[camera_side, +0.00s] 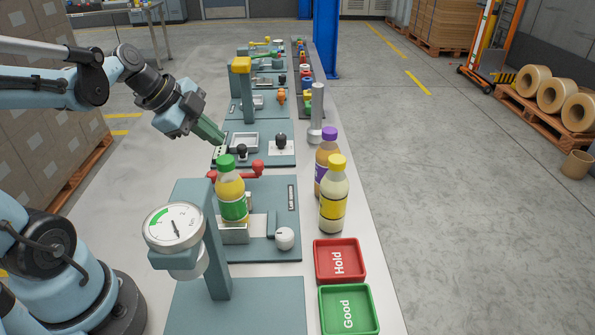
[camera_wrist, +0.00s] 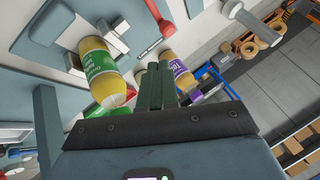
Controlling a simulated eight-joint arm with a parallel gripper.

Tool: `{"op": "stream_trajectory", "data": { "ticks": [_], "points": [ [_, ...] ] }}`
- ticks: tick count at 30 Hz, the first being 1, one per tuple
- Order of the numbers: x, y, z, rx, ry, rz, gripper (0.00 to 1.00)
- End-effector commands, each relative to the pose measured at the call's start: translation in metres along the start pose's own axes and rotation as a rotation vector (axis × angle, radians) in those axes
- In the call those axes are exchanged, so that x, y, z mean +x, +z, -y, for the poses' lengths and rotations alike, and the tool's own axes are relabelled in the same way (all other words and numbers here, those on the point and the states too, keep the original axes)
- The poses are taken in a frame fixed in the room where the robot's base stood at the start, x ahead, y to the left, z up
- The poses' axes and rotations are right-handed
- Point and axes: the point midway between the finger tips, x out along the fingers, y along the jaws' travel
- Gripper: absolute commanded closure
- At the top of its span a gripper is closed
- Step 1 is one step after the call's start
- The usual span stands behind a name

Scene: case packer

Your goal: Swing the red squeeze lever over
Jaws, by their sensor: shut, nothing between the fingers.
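The red squeeze lever is a red bar with a round knob (camera_side: 258,167) on the right end and another red end on the left, just behind a bottle with a green cap (camera_side: 231,195). The bottle hides the lever's middle. In the wrist view a red arm (camera_wrist: 155,14) ends in a red knob near the top, beyond the fingers. My gripper (camera_side: 221,140) points down and to the right, its green fingers together and empty. In the side picture its tips are above and left of the lever, apart from it. They also show in the wrist view (camera_wrist: 152,68).
A purple-capped bottle (camera_side: 326,165) and a yellow-capped bottle (camera_side: 333,195) stand right of the fixture. A dial gauge on a post (camera_side: 175,227) stands in front. Red Hold (camera_side: 340,281) and green Good (camera_side: 370,320) trays lie front right. More stations line the table behind.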

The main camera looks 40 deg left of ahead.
Motion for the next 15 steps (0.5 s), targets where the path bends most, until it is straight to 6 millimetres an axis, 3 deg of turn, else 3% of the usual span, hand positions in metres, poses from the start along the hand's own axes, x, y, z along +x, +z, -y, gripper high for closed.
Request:
{"op": "stream_trajectory", "data": {
  "ticks": [6, 15],
  "points": [
    [0.011, 0.0055, -0.006, 0.0, 0.0, 0.0, 1.0],
    [0.0114, 0.0057, -0.0062, 0.0, 0.0, 0.0, 1.0]
  ]
}}
